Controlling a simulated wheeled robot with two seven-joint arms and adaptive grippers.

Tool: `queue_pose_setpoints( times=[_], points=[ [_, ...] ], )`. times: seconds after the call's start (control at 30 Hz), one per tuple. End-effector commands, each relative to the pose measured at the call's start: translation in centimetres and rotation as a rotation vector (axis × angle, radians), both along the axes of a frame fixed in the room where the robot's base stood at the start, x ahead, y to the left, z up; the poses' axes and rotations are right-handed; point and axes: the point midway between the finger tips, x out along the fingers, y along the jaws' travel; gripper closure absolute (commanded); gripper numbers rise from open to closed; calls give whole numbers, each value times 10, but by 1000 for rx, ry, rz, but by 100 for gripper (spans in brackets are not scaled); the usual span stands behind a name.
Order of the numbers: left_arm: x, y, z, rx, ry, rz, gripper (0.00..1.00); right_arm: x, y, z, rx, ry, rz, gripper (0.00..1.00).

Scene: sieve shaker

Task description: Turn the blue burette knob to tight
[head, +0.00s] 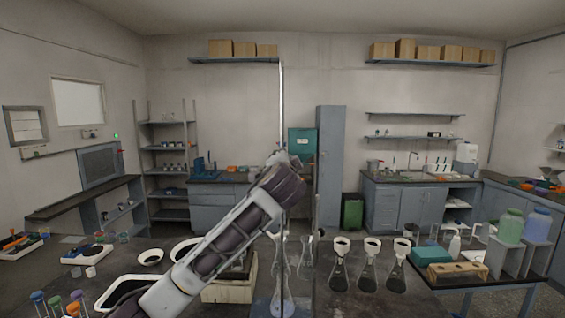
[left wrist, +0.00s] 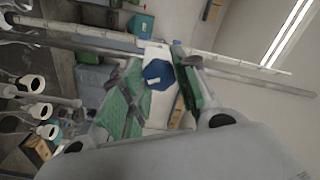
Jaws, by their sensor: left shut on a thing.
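The blue burette knob (left wrist: 158,74) shows in the left wrist view as a dark blue faceted disc between the green-padded fingers of my left gripper (left wrist: 160,84). The gripper is shut on it. In the head view my left gripper (head: 290,161) is at the upright burette (head: 282,105), and the arm hides the knob there. Long tubes or rods run across the top of the left wrist view, just behind the fingers. The knob's exact turn angle cannot be told. My right gripper is not in view.
Several dark-filled flasks with white tops (head: 371,275) stand to the right. White dishes (head: 150,257) lie left of my arm.

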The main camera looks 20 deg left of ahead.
Motion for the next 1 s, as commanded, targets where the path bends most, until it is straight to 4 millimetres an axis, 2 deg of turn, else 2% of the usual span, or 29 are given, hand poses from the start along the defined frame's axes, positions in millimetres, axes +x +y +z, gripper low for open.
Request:
queue_pose_setpoints(
  times=[0.5,1.0],
  points=[
    [0,-1,-1,378,107,-2,94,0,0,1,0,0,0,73],
    [0,-2,-2,492,141,-3,94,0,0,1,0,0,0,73]
  ],
)
